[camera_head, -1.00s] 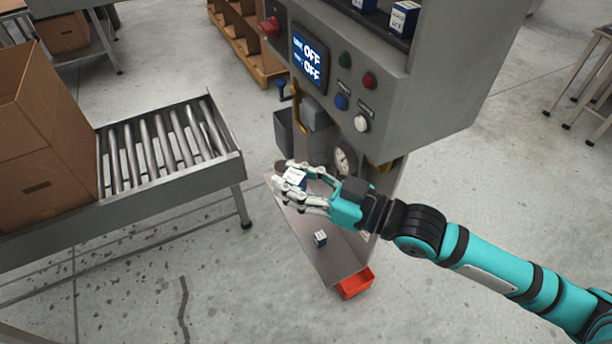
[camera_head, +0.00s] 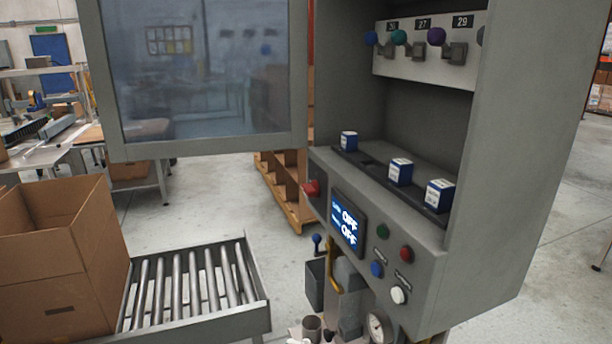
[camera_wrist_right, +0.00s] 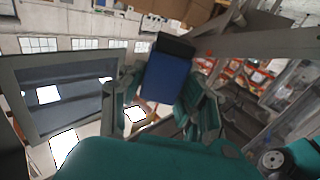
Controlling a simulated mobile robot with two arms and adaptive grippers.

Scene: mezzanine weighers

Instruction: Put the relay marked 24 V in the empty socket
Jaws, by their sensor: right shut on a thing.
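My right gripper (camera_wrist_right: 167,92) is shut on a blue relay (camera_wrist_right: 170,76) with a dark end, in the right wrist view. Its marking does not show there. In the head view only a pale bit of that gripper shows at the bottom edge. Blue-and-white relays stand in a dark socket rail (camera_head: 415,192) inside the open cabinet: one at the left (camera_head: 349,141), one in the middle (camera_head: 400,171) and one at the right (camera_head: 439,195). The empty socket (camera_head: 372,162) is the gap between the left and middle relays. Their print is too small to read. My left gripper is not in view.
The cabinet door (camera_head: 205,75) stands open at the left. Coloured knobs and levers (camera_head: 425,42) are above the rail. A screen (camera_head: 347,224) reading OFF and several buttons are on the front panel. A roller conveyor (camera_head: 190,290) with a carton (camera_head: 65,250) stands at lower left.

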